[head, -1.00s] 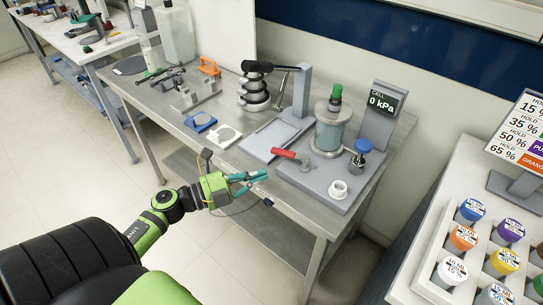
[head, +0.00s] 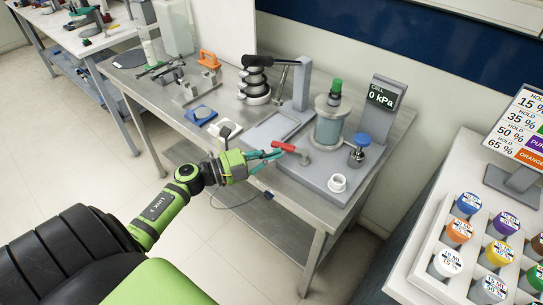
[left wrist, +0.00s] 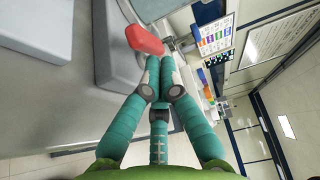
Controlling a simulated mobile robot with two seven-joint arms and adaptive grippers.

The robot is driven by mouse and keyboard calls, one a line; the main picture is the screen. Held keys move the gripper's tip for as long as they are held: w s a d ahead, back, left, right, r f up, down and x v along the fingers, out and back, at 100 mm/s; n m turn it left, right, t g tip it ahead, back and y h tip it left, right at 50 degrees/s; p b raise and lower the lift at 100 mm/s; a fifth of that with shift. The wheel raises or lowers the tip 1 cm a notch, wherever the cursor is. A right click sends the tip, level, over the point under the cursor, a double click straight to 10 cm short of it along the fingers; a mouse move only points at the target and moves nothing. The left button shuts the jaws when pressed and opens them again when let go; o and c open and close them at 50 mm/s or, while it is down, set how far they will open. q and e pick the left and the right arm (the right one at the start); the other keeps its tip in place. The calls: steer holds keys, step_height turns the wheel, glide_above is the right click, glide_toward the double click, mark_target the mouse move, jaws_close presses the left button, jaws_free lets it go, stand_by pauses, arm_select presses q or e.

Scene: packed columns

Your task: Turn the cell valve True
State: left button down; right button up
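The cell valve's red handle (head: 284,147) points left from a grey stem (head: 303,157) on the front of the cell's grey base (head: 312,179). The clear cell cylinder (head: 328,129) stands behind it, and the cell display (head: 382,96) reads 0 kPa. My left gripper (head: 277,155) has its teal fingers just below the handle's left end in the head view. In the left wrist view, the finger tips (left wrist: 160,62) lie close together with nothing seen between them. The red handle (left wrist: 145,40) is just past them; contact cannot be told. My right gripper is out of view.
A blue-topped fitting (head: 360,146) and a white cup (head: 337,183) stand on the base, right of the valve. A grey column stand (head: 301,85) rises behind. A rack of coloured caps (head: 433,267) is on the right bench. The floor in front is clear.

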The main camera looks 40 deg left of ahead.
mark_target(274, 147)
arm_select(q)
steer(key=m+g+h+b, duration=0.1)
steer(key=b, duration=0.1)
steer(key=w+a+m+h+b, duration=0.1)
steer(key=b, duration=0.1)
steer(key=shift+w+a+f+g, duration=0.1)
steer(key=shift+w+f+g, duration=0.15)
steer(key=shift+f+g, duration=0.15)
steer(key=shift+w+a+h+b, duration=0.1)
steer(key=shift+w+h+b, duration=0.1)
steer(key=shift+h+b, duration=0.3)
steer(key=shift+w+a+r, duration=0.2)
steer(key=shift+w+r, duration=0.1)
steer(key=shift+w, duration=0.05)
steer(key=shift+r, duration=0.1)
steer(key=shift+s, duration=0.1)
